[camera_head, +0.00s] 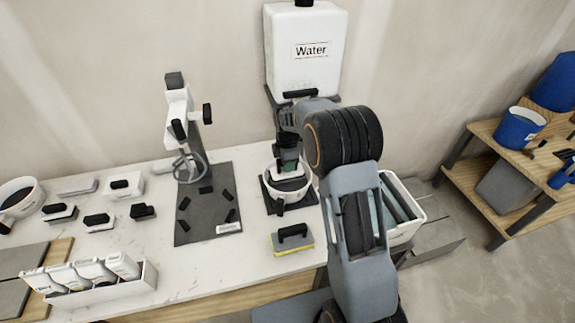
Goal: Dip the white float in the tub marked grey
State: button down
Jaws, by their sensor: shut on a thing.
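My gripper (289,166) points down over a round white bowl (280,204) below the water tank. It is shut on a pale, whitish piece (289,184) that looks like a float. The piece is at the bowl's mouth; my gripper hides its upper part, and I cannot tell how deep it sits. A white tub (33,194) with dark contents stands at the far left. I cannot read a grey mark on either vessel. Several dark-handled tools, among them a white block (126,188), lie on the left of the worktop.
A white water tank (303,62) stands behind the bowl. A yellow-edged float (291,239) lies in front. A stand (180,105) with a whisk rises from a dark mat (208,218). A white tray (101,293) of bags is front left. Wooden shelves (492,183) stand right.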

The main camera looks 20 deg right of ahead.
jog(key=shift+r+p, duration=2.1)
jog(key=shift+r, duration=1.3)
